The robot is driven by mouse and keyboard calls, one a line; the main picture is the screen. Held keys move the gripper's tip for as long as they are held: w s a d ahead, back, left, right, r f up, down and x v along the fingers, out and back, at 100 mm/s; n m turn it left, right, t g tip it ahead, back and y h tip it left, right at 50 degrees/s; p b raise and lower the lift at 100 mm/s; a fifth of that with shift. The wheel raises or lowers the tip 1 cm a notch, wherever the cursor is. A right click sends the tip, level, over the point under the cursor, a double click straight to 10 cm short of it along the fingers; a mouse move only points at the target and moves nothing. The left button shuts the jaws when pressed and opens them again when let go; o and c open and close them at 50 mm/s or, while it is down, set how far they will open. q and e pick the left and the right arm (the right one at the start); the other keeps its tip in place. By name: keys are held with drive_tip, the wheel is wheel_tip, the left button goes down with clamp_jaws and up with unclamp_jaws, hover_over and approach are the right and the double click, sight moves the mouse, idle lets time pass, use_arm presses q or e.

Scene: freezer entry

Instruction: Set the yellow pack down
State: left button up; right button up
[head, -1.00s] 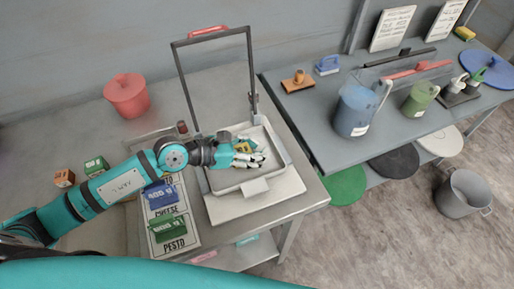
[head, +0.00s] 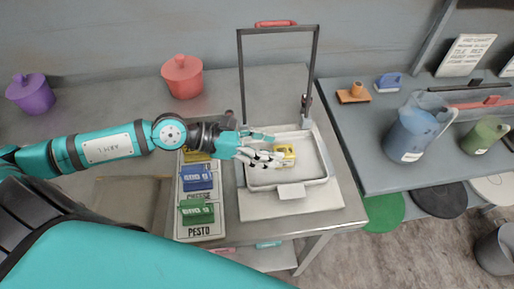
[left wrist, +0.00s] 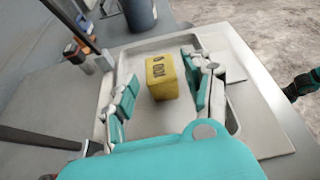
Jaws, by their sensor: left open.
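The yellow pack (head: 286,153) stands in the pale shallow tray (head: 290,189) under the upright frame, with a dark printed label showing in the left wrist view (left wrist: 162,77). My left gripper (head: 274,149) is open over the tray, its fingers just left of the pack. In the left wrist view the open fingers (left wrist: 161,70) lie on either side of the pack, with a gap to the left finger; the pack is closer to the right finger, and I cannot tell if they touch.
A dark frame with a red handle (head: 276,24) rises over the tray. Left of it, a labelled board (head: 202,232) bears a blue pack (head: 198,177), a green pack (head: 197,211) and a partly hidden yellow one. A red pot (head: 183,78) stands behind; a blue jug (head: 415,130) stands right.

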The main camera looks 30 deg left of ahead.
use_arm(q)
drive_tip(key=shift+b+v, duration=0.35)
drive_tip(key=shift+v, duration=0.65)
drive_tip(key=shift+s+a+r, duration=0.2)
drive_tip(key=shift+a, duration=0.15)
